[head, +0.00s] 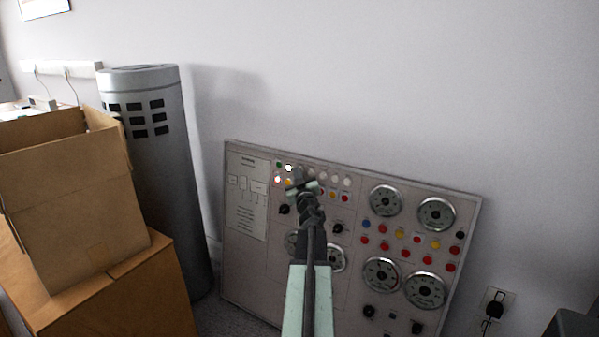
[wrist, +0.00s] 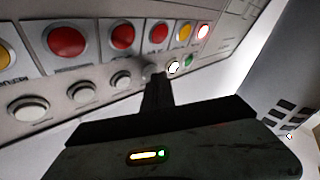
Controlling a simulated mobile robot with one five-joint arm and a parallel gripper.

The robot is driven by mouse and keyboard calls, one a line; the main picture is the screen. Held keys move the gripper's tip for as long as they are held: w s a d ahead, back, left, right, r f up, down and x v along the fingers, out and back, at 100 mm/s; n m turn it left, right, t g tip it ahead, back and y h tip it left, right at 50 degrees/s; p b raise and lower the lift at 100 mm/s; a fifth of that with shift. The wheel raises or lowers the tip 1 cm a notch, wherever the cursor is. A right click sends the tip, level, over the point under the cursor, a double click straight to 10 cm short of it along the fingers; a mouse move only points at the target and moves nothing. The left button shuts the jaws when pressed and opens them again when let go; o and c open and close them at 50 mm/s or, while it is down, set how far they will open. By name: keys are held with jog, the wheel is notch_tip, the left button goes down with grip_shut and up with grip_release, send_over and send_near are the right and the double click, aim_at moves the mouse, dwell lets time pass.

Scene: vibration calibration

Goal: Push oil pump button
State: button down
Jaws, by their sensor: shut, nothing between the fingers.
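The grey control panel (head: 262,265) leans against the wall, with rows of buttons along its upper left. Its top row has a green button (head: 279,164), a lit white button (head: 289,168) and several white buttons. The row below has a lit red button (head: 277,180), a yellow one and several red ones. My gripper (head: 303,182) is shut and empty in front of these rows, hiding some buttons. In the wrist view, its tip (wrist: 152,75) overlaps a white button beside the lit white one (wrist: 173,67). I cannot tell if it touches. Labels are unreadable, so the oil pump button is not identifiable.
Several round gauges (head: 436,214) and coloured buttons fill the panel's right side. A grey cylinder (head: 165,190) stands left of the panel. A wall socket (head: 496,303) is at the lower right.

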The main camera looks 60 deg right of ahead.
jog(key=shift+a, duration=0.1)
jog(key=shift+a+r, duration=0.15)
jog(key=shift+a, duration=0.5)
jog(key=a, duration=0.1)
jog(key=a+p, duration=0.1)
jog(key=a, duration=0.1)
jog(key=a+r, duration=0.1)
jog(key=a, duration=0.1)
dwell(0.4)
dwell(0.5)
